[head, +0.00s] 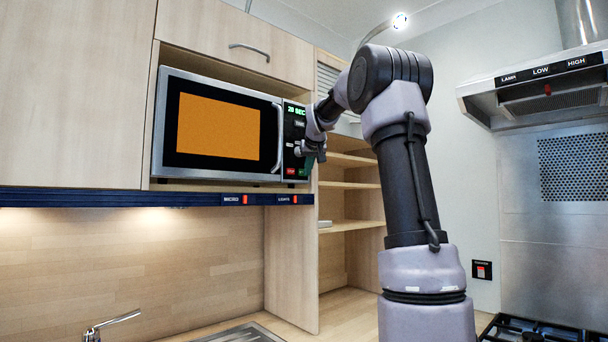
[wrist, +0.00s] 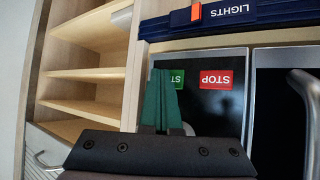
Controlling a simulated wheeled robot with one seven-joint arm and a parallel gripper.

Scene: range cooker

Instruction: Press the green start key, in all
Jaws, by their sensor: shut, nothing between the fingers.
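The microwave (head: 215,135) sits in the cabinet recess, its door shut, its window glowing orange, and its display (head: 296,110) showing green text that looks like "20 SEC". The green start key (wrist: 178,77) is at the panel's bottom beside the red STOP key (wrist: 216,79); the wrist view shows them upside down. In the head view the start key (head: 303,172) is small, right of the red key (head: 291,171). My gripper (wrist: 161,75) is shut and empty, its dark green fingers covering part of the start key. I cannot tell whether the tips touch it.
A blue rail with switches, including one marked LIGHTS (wrist: 226,14), runs below the microwave. The door handle (head: 279,138) stands out beside the panel. Open shelves (head: 350,190) are to the right. A cooker hood (head: 540,88) and hob (head: 545,330) are farther right.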

